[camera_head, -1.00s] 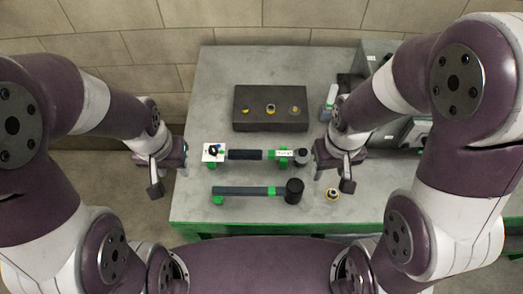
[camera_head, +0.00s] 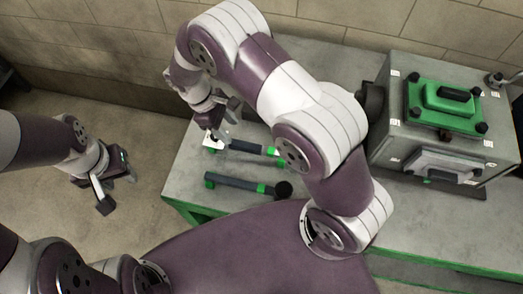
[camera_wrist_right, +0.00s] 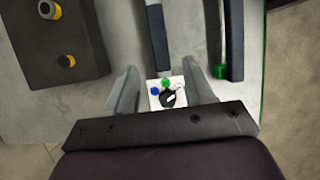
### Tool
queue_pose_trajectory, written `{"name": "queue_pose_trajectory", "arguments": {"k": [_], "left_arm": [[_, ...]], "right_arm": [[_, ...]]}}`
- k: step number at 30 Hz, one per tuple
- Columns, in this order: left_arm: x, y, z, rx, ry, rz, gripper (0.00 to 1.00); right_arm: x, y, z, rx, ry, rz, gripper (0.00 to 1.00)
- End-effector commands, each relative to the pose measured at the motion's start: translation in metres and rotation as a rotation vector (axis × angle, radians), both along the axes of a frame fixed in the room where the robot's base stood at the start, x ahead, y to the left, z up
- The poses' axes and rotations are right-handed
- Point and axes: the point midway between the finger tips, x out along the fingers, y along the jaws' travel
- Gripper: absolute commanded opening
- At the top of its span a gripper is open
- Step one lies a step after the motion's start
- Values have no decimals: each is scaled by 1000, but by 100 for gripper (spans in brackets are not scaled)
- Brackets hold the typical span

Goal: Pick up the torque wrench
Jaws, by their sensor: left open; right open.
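The torque wrench, as I take it, is the upper tool (camera_head: 248,146) on the grey table, with a dark grip. A white plate with a black knob (camera_head: 212,142) is at its left end; its right end is hidden behind my right arm. My right gripper (camera_head: 224,120) is open above the plate end. My left gripper (camera_head: 103,187) is open and empty, left of the table, over the floor.
A mallet-like tool (camera_head: 235,183) with a black head lies parallel, nearer me; it also shows in the right wrist view (camera_wrist_right: 235,45). A dark block (camera_wrist_right: 50,50) with yellow-ringed parts sits left there. A grey machine with a green cover (camera_head: 440,105) stands on the table's right.

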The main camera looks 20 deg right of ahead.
Motion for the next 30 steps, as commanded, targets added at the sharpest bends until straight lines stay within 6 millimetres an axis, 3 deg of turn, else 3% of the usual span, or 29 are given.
{"name": "queue_pose_trajectory", "arguments": {"k": [4, 8, 13, 16, 24, 29, 30], "left_arm": [[0, 0, 16, 0, -2, 0, 43], [0, 0, 20, 0, -1, 0, 43], [0, 0, 43, 0, -1, 0, 43], [0, 0, 44, 0, -1, 0, 43], [0, 0, 43, 0, -1, 0, 43], [0, 0, 43, 0, -1, 0, 43], [0, 0, 43, 0, -1, 0, 43]], "right_arm": [[-8, -11, -27, -1, 5, -2, 53], [-12, -16, -41, 0, 3, -2, 53], [-24, -32, -60, -1, 6, -3, 53], [-26, -37, -79, 0, 2, -4, 53], [-27, -38, -87, 1, 0, -2, 53], [-26, -38, -87, 1, -1, -3, 1], [-27, -38, -87, 1, -1, -3, 0]]}}
